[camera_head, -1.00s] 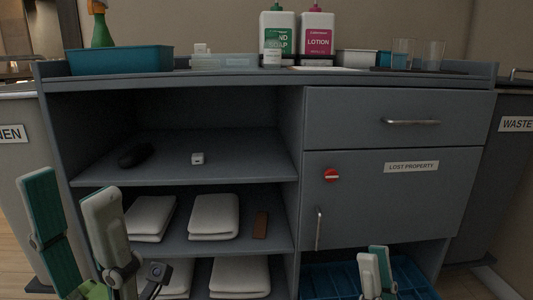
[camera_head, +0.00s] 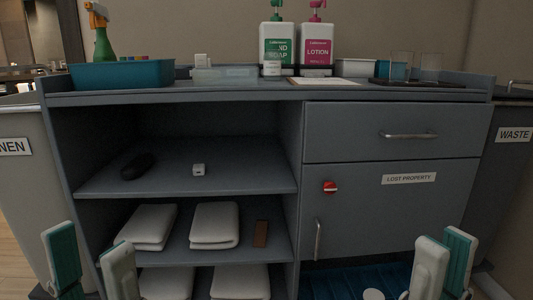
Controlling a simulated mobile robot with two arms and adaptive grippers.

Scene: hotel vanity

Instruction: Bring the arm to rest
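My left gripper (camera_head: 91,258) is at the lower left, in front of the open shelves. Its two fingers stand apart with nothing visible between them. My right gripper (camera_head: 444,262) is at the lower right, in front of the vanity (camera_head: 290,96) below the lost property door. Its two fingers are apart, with a narrow gap that looks empty. Both grippers point upward in the picture and touch no object that I can see. The lower parts of both arms are cut off by the frame.
Folded white towels (camera_head: 214,225) and a brown item (camera_head: 261,234) lie on the middle shelf. A black object (camera_head: 137,166) and a small white one (camera_head: 198,170) lie above. A blue crate (camera_head: 340,282) sits below the door (camera_head: 390,210). Bottles and glasses stand on top.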

